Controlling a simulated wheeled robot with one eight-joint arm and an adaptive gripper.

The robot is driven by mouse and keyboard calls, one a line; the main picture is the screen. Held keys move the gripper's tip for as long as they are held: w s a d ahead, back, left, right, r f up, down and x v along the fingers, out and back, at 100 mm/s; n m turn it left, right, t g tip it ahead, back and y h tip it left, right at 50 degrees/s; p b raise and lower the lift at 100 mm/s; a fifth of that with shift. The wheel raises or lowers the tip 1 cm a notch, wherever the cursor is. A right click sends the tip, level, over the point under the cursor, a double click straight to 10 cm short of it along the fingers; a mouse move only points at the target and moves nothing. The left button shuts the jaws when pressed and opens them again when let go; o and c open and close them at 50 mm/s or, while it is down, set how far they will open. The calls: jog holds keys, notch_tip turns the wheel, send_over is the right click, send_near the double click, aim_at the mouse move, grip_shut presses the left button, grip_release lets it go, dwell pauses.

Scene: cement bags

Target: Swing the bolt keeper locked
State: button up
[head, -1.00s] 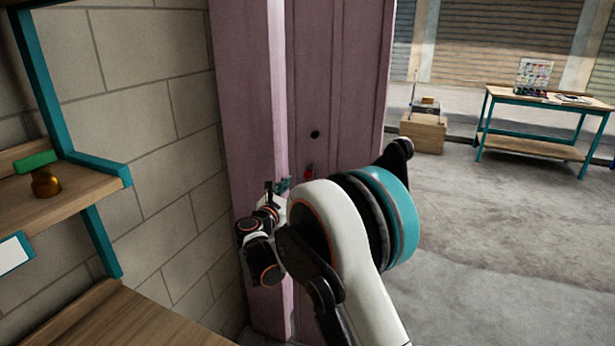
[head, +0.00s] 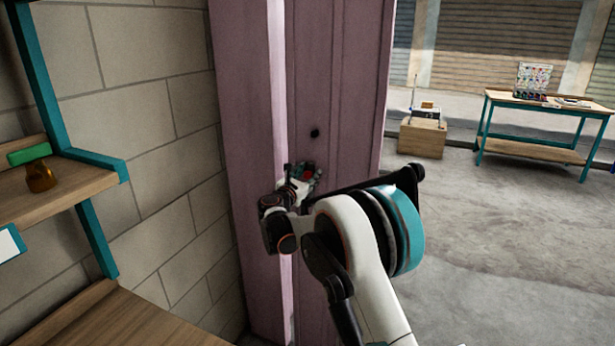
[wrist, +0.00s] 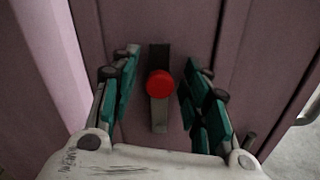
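The bolt keeper shows in the wrist view as a red round knob (wrist: 160,84) on a pale upright bar (wrist: 159,115), with a dark plate above it on the pink door (wrist: 137,20). My gripper (wrist: 158,88) is open, its teal-padded fingers on either side of the knob with a gap on each side. In the head view my gripper (head: 304,172) is at the door, below a dark round hole, and a bit of red shows between its fingers.
A block wall (head: 150,110) and wooden shelves with teal posts (head: 60,185) stand at the left. A wooden box (head: 422,138) and a teal-legged workbench (head: 540,147) stand farther back at the right. The concrete floor right of the door is clear.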

grip_shut()
jog(key=shift+r, duration=0.1)
